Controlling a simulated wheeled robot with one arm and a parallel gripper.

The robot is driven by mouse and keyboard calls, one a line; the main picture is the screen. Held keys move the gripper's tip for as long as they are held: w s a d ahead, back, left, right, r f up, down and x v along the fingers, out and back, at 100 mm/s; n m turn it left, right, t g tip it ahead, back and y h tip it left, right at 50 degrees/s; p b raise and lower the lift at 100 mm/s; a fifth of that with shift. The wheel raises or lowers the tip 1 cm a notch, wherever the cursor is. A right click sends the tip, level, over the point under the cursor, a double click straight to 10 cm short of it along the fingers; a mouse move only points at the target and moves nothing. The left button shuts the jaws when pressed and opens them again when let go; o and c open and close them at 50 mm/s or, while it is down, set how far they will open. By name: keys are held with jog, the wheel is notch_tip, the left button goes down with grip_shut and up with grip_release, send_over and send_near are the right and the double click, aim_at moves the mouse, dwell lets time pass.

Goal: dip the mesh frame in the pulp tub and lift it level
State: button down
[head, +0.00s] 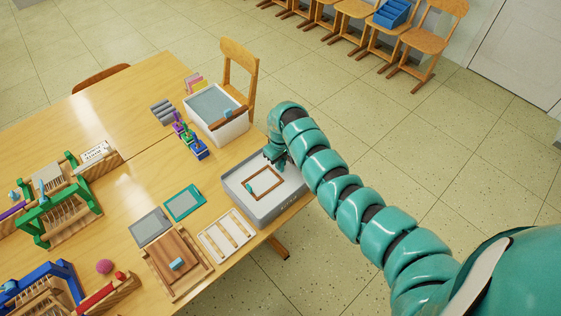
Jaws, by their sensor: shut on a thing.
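A shallow grey tub (234,196) with a pale inside stands at the table's right edge. Small lettering on its side is too small to read. A brown rectangular frame (265,196) with a small blue tab lies level within the tub's outline. Any mesh in it is too fine to see, and I cannot tell if it touches the pale surface. My gripper (277,160) points down at the frame's far edge, over the tub's far side. It is shut on the frame there, with the contact partly hidden by the fingers and arm.
A deeper white tub (232,130) with grey contents and a brown bar stands behind. A white slatted rack (228,236), a teal-edged screen (185,202) and a wooden press board (175,255) lie close left. A chair (239,68) stands beyond the table. The floor at right is open.

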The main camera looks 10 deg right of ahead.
jog(key=shift+r+p, duration=2.3)
jog(key=shift+r, duration=0.55)
jog(key=shift+r+p, duration=2)
jog(key=shift+r, duration=0.5)
